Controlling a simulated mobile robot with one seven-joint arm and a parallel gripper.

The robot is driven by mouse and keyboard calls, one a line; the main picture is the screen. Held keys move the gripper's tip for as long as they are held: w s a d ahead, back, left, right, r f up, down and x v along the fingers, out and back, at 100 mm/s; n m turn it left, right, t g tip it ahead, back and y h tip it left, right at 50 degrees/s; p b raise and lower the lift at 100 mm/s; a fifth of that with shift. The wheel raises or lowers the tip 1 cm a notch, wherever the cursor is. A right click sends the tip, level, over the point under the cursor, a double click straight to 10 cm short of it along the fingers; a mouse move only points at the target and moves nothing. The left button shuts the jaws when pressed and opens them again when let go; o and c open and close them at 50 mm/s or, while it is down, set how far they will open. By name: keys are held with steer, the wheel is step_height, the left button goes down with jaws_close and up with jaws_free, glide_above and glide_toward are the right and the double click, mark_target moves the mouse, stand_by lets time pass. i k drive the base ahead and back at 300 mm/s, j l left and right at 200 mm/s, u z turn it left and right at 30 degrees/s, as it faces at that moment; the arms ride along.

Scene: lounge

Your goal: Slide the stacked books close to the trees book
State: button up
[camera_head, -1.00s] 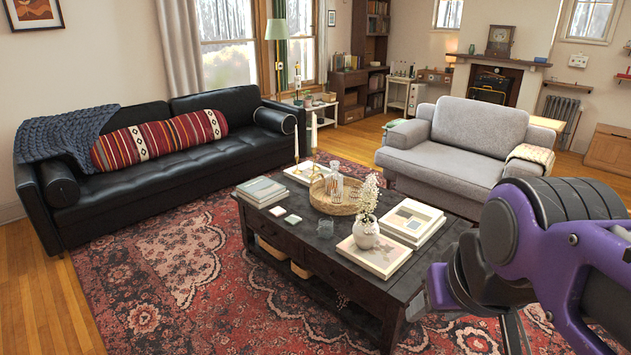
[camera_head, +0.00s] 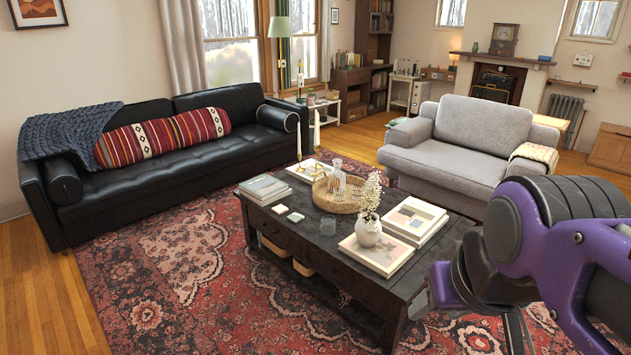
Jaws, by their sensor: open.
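A dark wooden coffee table (camera_head: 300,232) stands on the rug. On its right part is a stack of books (camera_head: 414,222), the top one with a pale patterned cover. Beside it, nearer the front edge, a flat pale book (camera_head: 377,260) lies under a white vase of flowers (camera_head: 368,230). Another stack of books (camera_head: 264,188) lies at the left end. A pale book (camera_head: 310,170) lies at the back. No cover can be read, so I cannot tell which is the trees book.
A round woven tray (camera_head: 340,205) with glassware sits mid-table, near tall candles (camera_head: 317,132). Small coasters (camera_head: 288,213) lie in front of it. A black sofa (camera_head: 170,160) and a grey armchair (camera_head: 462,150) flank the table. The rug (camera_head: 160,275) in front is clear.

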mark_target(263, 189)
steer(key=i+j+u, duration=0.6)
steer(key=i, duration=0.3)
steer(key=i+j+u, duration=0.3)
steer(key=i, duration=0.15)
steer(key=i+u, duration=0.35)
steer(key=i, duration=1.3)
steer(key=i+j+z, duration=0.15)
steer(key=i+z, duration=0.25)
steer(key=i+j+z, duration=0.45)
steer(key=z, duration=0.3)
steer(key=i+j+z, duration=0.15)
steer(key=z, duration=0.25)
steer(key=i+j+z, duration=0.25)
steer(key=z, duration=0.2)
steer(key=i+j+z, duration=0.15)
steer(key=z, duration=0.25)
steer(key=j+z, duration=0.4)
steer(key=i+l, duration=0.05)
